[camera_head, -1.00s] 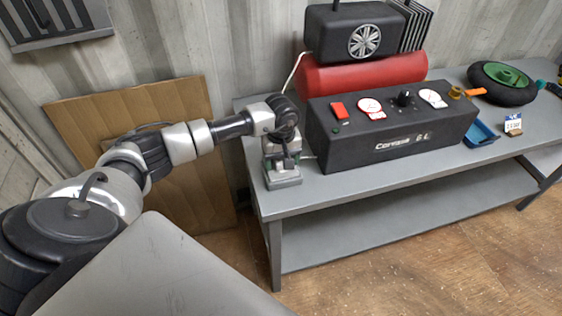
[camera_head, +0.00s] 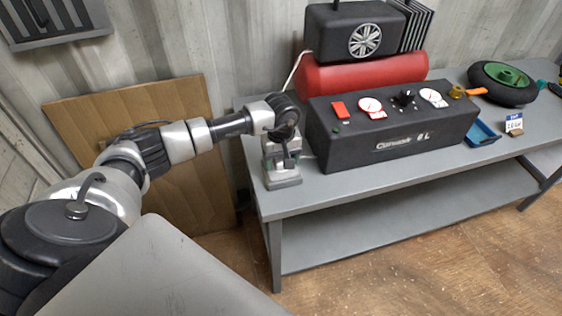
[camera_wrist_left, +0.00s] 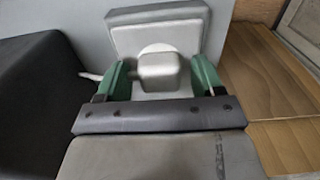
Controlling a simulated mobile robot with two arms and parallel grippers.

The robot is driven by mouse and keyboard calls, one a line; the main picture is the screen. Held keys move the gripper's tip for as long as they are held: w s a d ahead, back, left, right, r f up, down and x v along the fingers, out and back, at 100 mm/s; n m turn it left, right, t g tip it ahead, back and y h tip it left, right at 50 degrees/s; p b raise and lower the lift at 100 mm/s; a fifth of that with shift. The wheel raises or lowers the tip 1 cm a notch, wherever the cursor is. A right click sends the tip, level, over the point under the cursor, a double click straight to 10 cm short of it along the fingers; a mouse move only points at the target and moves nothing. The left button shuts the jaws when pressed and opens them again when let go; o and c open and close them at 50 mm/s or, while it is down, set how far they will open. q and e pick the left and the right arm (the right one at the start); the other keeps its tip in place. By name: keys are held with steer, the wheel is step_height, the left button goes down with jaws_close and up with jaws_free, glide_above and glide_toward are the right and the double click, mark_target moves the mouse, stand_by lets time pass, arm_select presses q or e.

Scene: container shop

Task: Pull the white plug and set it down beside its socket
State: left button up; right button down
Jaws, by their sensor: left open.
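The white plug (camera_wrist_left: 160,72) looks like a pale grey block with a round base in the left wrist view. It sits at the face of a square grey socket box (camera_wrist_left: 150,25). The socket box also shows in the head view (camera_head: 283,181), at the left end of the bench. My left gripper (camera_wrist_left: 161,80) is open, with one green finger on each side of the plug. I cannot tell whether the fingers touch it. In the head view my left gripper (camera_head: 284,159) is over the socket box and mostly hides the plug. My right gripper is not in view.
A black compressor panel (camera_head: 395,150) stands just right of the socket on the grey bench (camera_head: 345,190). Behind are a red tank (camera_head: 360,75) and a white cord (camera_head: 294,70). A blue tray (camera_head: 480,134) and a wheel (camera_head: 503,88) lie further right. Bare bench lies in front.

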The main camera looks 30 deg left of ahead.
arm_select(q)
steer(key=shift+c, duration=0.5)
steer(key=c, duration=1.1)
steer(key=shift+r+p, duration=1.7)
steer(key=shift+r, duration=1.35)
